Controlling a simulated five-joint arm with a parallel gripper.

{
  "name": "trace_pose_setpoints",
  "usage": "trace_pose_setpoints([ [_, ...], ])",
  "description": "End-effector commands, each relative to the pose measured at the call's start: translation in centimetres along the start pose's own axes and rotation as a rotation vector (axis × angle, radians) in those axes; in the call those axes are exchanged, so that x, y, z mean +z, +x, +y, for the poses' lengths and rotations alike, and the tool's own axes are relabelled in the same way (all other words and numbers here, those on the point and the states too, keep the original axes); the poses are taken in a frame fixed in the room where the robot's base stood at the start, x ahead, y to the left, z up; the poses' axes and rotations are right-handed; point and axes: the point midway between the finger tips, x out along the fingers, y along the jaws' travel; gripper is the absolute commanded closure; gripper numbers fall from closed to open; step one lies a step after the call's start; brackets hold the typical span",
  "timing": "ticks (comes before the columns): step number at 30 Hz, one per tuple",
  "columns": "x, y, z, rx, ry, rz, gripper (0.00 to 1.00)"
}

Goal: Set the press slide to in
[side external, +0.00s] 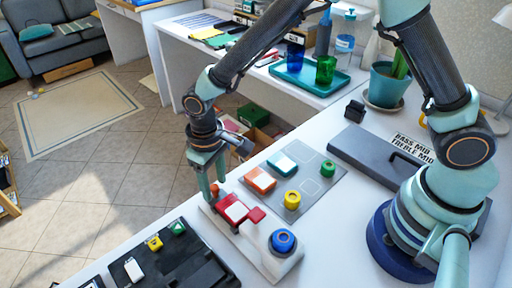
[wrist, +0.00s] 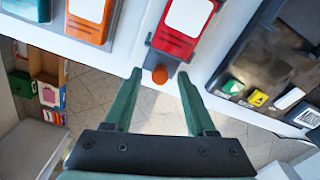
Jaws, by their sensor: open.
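The press is a long white base (side external: 263,251) near the table's edge, with a blue round part at its right end. A red slide (side external: 254,215) with a white panel lies on it; it also shows in the wrist view (wrist: 174,44). An orange knob (side external: 214,189) stands at the slide's outer end; in the wrist view the knob (wrist: 160,73) sits between and just beyond my fingertips. My gripper (side external: 208,178) points down at the knob. In the wrist view my gripper (wrist: 160,84) is open, with visible gaps on both sides of the knob.
A grey board (side external: 318,180) with orange, teal, yellow and green pieces lies behind the press. A black tray (side external: 200,262) with small coloured blocks lies to its left in the side view. Open floor lies beyond the table edge.

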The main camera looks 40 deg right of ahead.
Motion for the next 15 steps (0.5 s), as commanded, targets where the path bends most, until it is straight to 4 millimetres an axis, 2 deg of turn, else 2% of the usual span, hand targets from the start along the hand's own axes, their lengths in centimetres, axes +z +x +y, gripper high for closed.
trace_pose_setpoints([
  [2, -0.01, -0.02, 0.0, 0.0, 0.0, 0.0, 0.44],
  [5, -0.01, -0.03, 0.0, 0.0, 0.0, 0.0, 0.78],
  [6, -0.01, -0.04, 0.0, 0.0, 0.0, 0.0, 0.94],
  [7, -0.01, -0.04, 0.0, 0.0, 0.0, 0.0, 1.0],
  [15, -0.02, -0.07, 0.0, 0.0, 0.0, 0.0, 1.0],
])
